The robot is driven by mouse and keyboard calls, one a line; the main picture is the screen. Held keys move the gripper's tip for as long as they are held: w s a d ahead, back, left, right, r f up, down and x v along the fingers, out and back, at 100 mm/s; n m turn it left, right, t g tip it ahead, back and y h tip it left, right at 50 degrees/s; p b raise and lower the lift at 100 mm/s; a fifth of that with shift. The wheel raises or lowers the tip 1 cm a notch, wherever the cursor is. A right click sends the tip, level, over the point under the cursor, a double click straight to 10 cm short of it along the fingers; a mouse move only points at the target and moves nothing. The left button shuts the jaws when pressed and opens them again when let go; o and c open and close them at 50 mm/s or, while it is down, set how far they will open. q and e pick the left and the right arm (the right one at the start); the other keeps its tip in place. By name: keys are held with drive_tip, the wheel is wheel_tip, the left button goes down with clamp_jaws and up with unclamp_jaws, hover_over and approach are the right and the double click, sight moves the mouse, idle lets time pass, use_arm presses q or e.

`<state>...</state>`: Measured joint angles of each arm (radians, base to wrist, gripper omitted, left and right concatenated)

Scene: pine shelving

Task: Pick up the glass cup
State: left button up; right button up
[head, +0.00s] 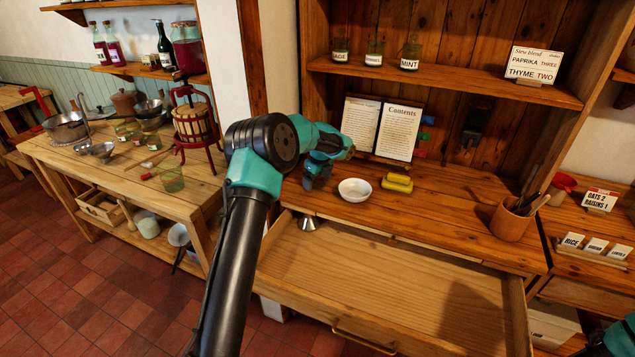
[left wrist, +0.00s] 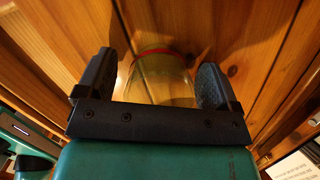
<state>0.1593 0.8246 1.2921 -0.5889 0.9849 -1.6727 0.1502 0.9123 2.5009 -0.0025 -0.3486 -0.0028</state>
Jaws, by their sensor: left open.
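The glass cup (left wrist: 163,84) is clear with a reddish rim and shows in the left wrist view against wooden boards. My left gripper (left wrist: 155,65) is open, with one black finger on each side of the cup. I cannot tell whether either finger touches it, and the gripper's base hides the near part of the cup. In the head view my left gripper (head: 316,174) is over the back left of the desk top, and I cannot make out the cup there. My right gripper is not in view; only a bit of my right arm shows at the bottom right corner.
Behind stands an open book (head: 380,127). A wooden pen cup (head: 510,220) is at the right.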

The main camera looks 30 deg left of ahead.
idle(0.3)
use_arm(q)
drive_tip(key=c, duration=1)
drive_tip(key=shift+c, duration=0.2)
drive_tip(key=shift+r, duration=1.7)
drive_tip(key=shift+s+d+r, duration=0.1)
drive_tip(key=shift+s+r, duration=0.05)
drive_tip(key=shift+s, duration=0.05)
drive_tip(key=s+d+r, duration=0.1)
drive_tip(key=s+d, duration=0.7)
drive_tip(key=s, duration=0.5)
drive_tip(key=shift+s+r, duration=0.15)
drive_tip(key=shift+d, duration=0.1)
